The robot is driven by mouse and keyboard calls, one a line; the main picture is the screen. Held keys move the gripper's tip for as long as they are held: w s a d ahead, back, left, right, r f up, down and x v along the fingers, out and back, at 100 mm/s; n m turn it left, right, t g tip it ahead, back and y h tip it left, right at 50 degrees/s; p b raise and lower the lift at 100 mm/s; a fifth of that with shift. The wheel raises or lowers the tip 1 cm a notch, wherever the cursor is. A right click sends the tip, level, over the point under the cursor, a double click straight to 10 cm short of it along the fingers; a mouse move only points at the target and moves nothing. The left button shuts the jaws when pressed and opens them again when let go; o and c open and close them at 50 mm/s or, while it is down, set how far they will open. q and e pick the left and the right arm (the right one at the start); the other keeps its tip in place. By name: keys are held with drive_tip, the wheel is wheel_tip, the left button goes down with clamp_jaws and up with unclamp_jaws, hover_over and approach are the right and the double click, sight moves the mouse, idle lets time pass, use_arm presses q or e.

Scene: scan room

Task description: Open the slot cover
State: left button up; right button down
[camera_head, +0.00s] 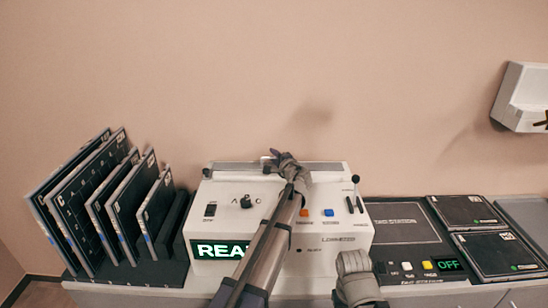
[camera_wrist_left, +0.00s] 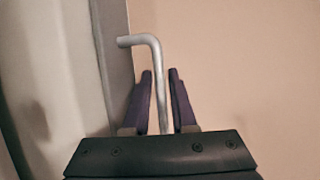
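The white machine (camera_head: 330,262) with the lit "REA…" display stands against the wall. A long grey strip along its top back edge (camera_head: 236,168) looks like the slot cover; I cannot tell whether it is shut. My left gripper (camera_head: 277,156) is at the middle of this strip and hides part of it. In the left wrist view a bent metal handle (camera_wrist_left: 159,85) runs between the two fingers of my left gripper (camera_wrist_left: 160,74). The fingers are apart, with narrow gaps beside the handle.
A black rack (camera_head: 160,272) with several upright dark plates (camera_head: 75,220) stands left of the machine. A dark panel (camera_head: 402,222) with buttons and an "OFF" display, and flat dark plates (camera_head: 497,252), lie right. A white wall box (camera_head: 522,97) hangs at far right.

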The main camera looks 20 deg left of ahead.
use_arm(q)
drive_tip(key=shift+p+v, duration=0.7)
drive_tip(key=shift+v, duration=3.2)
